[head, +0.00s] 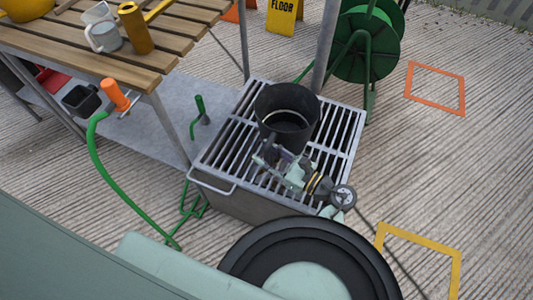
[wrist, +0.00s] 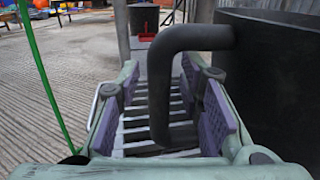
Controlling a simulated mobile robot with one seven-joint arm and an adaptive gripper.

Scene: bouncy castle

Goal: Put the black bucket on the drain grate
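The black bucket (head: 270,107) stands upright, apparently resting on the drain grate (head: 344,130), towards its far middle. In the wrist view the bucket wall (wrist: 285,75) fills the right side, and its bent black side handle (wrist: 158,95) hangs between my fingers. My gripper (head: 274,150) is at the near side of the bucket, low over the grate. In the wrist view my gripper (wrist: 165,112) is open, with a gap on both sides of the handle. Grate bars (wrist: 135,135) show below the fingers. The bucket's underside is hidden.
A slatted wooden table (head: 180,45) with a mug (head: 103,37) and a yellow-brown cup (head: 135,28) stands at the left. A green hose (head: 100,165) with an orange nozzle rises near the grate's left. A green hose reel (head: 365,45) stands behind.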

